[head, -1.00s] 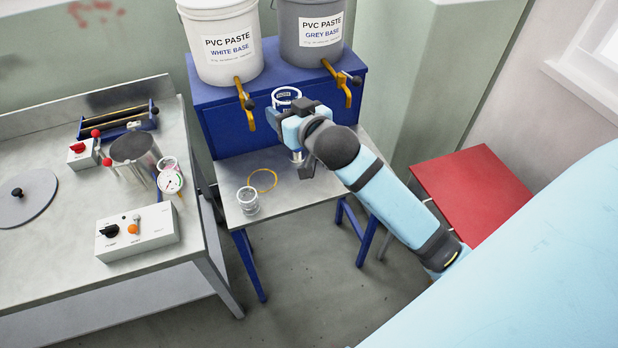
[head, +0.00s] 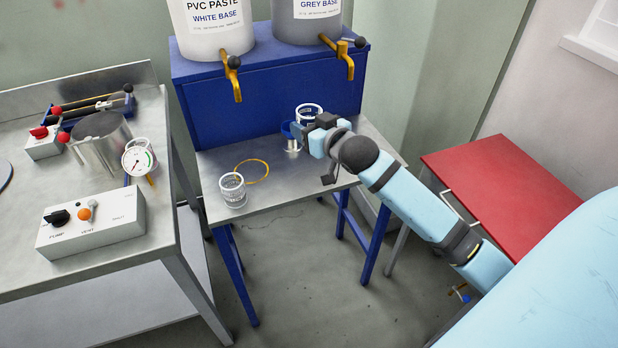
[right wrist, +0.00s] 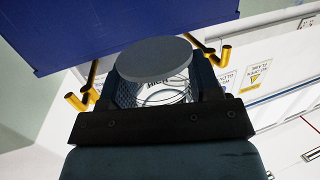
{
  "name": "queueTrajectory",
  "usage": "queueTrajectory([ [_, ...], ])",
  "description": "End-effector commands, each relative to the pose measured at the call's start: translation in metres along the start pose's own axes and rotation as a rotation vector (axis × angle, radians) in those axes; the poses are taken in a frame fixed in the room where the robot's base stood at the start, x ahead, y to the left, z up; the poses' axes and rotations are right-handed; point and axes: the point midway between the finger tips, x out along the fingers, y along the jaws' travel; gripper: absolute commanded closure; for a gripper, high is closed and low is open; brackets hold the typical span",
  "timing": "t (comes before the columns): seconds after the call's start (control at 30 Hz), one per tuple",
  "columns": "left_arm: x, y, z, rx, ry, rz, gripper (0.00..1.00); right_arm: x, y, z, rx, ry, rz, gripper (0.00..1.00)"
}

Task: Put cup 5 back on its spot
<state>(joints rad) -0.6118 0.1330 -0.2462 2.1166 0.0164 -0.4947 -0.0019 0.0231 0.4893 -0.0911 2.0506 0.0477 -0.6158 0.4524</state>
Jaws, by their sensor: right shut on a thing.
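My right gripper (head: 311,123) is shut on a clear cup (head: 308,110) with dark printing, held in front of the blue cabinet over the small steel table (head: 285,185). In the right wrist view the cup (right wrist: 125,94) sits between the fingers, partly hidden by a grey disc (right wrist: 154,60). I cannot read a number on it. A blue ring with a silvery part (head: 291,138) shows left of the gripper. A yellow ring (head: 252,172) lies empty on the table. Another clear cup (head: 232,190) stands left of it near the front edge. My left gripper is not in view.
The blue cabinet (head: 255,105) bears a white bucket (head: 213,35) and a grey bucket (head: 307,22) with yellow taps over the table. At left a steel bench (head: 85,265) holds a control box, pot and gauge. A red table (head: 500,190) stands at right.

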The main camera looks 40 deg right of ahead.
Motion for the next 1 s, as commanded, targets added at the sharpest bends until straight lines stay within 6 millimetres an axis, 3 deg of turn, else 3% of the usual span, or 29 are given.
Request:
queueTrajectory([
  [0.03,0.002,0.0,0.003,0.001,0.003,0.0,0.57,0.003,0.0,0.019,0.002,-0.006,0.001,0.65],
  [0.3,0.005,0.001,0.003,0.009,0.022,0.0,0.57,0.013,0.0,0.083,0.001,-0.003,0.001,0.65],
  [0.63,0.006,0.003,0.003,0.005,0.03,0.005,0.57,0.017,-0.001,0.112,0.0,-0.002,0.0,0.66],
  [0.83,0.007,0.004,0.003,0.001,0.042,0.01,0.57,0.021,0.0,0.142,0.001,-0.002,0.0,0.66],
  [1.0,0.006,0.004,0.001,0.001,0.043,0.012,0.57,0.022,-0.001,0.143,0.0,0.0,-0.001,0.66],
])
